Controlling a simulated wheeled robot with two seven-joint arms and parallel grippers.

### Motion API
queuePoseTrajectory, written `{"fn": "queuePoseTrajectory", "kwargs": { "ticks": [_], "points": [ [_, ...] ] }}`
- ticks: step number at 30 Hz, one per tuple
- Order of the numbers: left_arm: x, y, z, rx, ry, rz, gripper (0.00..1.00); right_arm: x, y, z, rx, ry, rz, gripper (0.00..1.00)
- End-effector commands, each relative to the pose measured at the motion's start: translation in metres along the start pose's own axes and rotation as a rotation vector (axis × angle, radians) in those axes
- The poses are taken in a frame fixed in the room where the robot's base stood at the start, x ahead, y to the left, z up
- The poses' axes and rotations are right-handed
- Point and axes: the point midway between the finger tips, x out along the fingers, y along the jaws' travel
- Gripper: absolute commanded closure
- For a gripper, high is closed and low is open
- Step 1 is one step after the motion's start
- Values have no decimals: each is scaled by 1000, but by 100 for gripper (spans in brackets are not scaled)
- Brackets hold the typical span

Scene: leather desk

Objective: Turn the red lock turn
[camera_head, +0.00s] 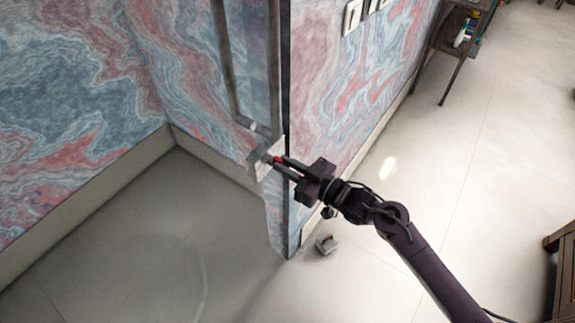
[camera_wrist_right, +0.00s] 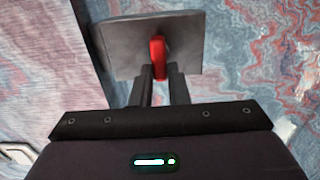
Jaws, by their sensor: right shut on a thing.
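The red lock turn (camera_wrist_right: 158,50) stands out from a grey metal lock plate (camera_wrist_right: 115,40) in the right wrist view. My right gripper (camera_wrist_right: 159,78) is shut on it, with one dark finger on each side of its lower part. In the head view the red lock turn (camera_head: 278,159) shows only as a small red spot at the fingertips of my right gripper (camera_head: 281,164). The lock plate (camera_head: 256,158) is at the edge of the wall or door panel there. My left gripper is not in view.
A vertical bar handle (camera_head: 228,70) rises above the lock. A small grey rounded object (camera_head: 326,244) is on the floor near the panel's foot. White switches (camera_head: 352,16) are on the patterned wall. A dark shelf (camera_head: 455,30) stands at the back right. The floor is largely clear.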

Motion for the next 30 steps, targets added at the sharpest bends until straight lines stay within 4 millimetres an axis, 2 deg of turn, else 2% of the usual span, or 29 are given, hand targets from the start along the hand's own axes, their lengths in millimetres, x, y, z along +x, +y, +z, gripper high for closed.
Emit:
{"fn": "queuePoseTrajectory", "kwargs": {
  "ticks": [8,14,30],
  "points": [
    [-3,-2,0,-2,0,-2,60,0,0,0,37,-1,1,100],
    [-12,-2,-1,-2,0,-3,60,0,1,0,143,-3,1,100],
    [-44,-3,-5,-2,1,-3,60,0,6,1,638,-3,2,100]
  ]
}}
